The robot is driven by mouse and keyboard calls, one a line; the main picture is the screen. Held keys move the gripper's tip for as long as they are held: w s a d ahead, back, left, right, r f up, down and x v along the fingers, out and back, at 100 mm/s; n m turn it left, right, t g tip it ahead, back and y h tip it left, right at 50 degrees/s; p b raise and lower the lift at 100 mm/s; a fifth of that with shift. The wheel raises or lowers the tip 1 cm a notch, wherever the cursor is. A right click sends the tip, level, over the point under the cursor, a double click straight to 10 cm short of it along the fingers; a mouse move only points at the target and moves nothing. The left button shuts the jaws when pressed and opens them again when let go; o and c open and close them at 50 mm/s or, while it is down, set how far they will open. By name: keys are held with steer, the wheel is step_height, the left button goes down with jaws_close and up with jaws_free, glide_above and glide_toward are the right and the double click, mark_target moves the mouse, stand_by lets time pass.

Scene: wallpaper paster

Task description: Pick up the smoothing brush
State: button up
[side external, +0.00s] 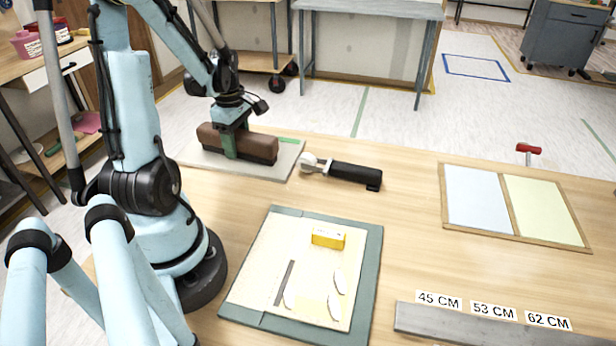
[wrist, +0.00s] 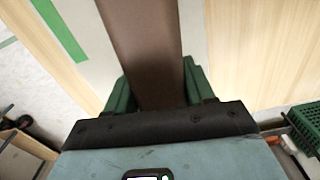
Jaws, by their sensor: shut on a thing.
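The smoothing brush appears to be the long brown block (side external: 262,150) on a pale grey board (side external: 255,172) at the back left of the table. My gripper (side external: 231,145) is over the block's middle with its green fingers on either side. In the wrist view the brown block (wrist: 145,50) runs between the two green fingers of my gripper (wrist: 158,85), which is shut on it. The block looks level, at or just above the board; I cannot tell whether it touches. The block's underside is hidden.
A black-handled roller (side external: 350,175) lies just right of the board. A green cutting mat (side external: 370,270) with a yellow box (side external: 328,237) is nearer the front. A framed two-colour panel (side external: 512,205), a red-headed hammer (side external: 529,149) and a grey ruler bar (side external: 480,325) are at right. The table's middle right is clear.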

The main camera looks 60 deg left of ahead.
mark_target(235, 132)
step_height(235, 132, up, 4)
steer(key=shift+r, duration=0.1)
steer(key=w+d+r, duration=0.4)
steer(key=d+r, duration=0.2)
steer(key=d, duration=0.5)
steer(key=shift+r, duration=0.35)
steer(key=shift+w, duration=0.1)
